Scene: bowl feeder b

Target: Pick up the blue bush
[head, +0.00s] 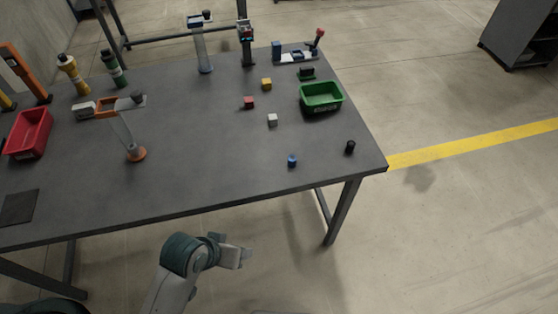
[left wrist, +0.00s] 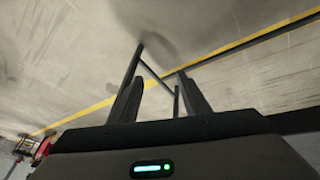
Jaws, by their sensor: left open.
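The blue bush (head: 292,161) is a small blue cylinder standing upright near the front right of the dark table (head: 200,170). My left gripper is open and empty in the left wrist view (left wrist: 160,80), its two dark fingers apart. In the head view my left arm is low in front of the table, below its front edge and away from the bush; its fingertips cannot be made out there. The bush does not show clearly in the left wrist view. My right gripper is not in view.
A black cylinder (head: 350,147) stands right of the bush. White (head: 272,120), red (head: 249,102) and yellow (head: 266,84) blocks lie behind it. The front middle is clear.

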